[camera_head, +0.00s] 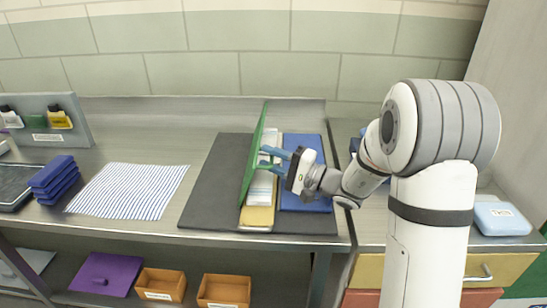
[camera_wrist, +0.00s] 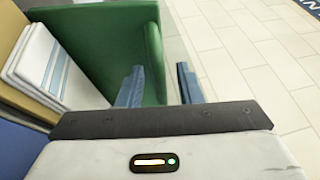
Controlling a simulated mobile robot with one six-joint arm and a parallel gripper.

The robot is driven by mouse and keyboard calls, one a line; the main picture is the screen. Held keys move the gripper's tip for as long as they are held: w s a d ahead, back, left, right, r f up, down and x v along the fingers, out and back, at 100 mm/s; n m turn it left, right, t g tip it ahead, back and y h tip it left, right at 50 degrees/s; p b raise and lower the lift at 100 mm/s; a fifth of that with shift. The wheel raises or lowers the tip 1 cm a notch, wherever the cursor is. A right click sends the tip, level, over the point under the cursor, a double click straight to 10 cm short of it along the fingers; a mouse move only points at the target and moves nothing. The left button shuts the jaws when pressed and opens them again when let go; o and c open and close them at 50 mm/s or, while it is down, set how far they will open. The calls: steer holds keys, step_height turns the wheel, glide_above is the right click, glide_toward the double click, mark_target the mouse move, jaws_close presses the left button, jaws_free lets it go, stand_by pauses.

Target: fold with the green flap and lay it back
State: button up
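The green flap (camera_head: 254,150) stands nearly upright, leaning a little right, along the left side of a tan panel (camera_head: 257,216). A folded white cloth stack (camera_head: 262,186) with stripes lies on the tan panel, partly hidden by the flap. A blue panel (camera_head: 304,197) lies flat on the right. My gripper (camera_head: 272,158) is at the flap's right side with its blue fingers apart. In the wrist view, the green flap (camera_wrist: 100,45) fills the upper middle, and its edge lies between the fingers of my gripper (camera_wrist: 158,84), with a gap visible beside it.
A dark mat (camera_head: 208,190) lies under the panels on the metal bench. A striped cloth (camera_head: 128,190) and several stacked blue cloths (camera_head: 53,180) lie to the left. A grey rack (camera_head: 47,120) with bottles stands at the far left. My arm covers the right end.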

steer(key=shift+c, duration=0.5)
jaws_close()
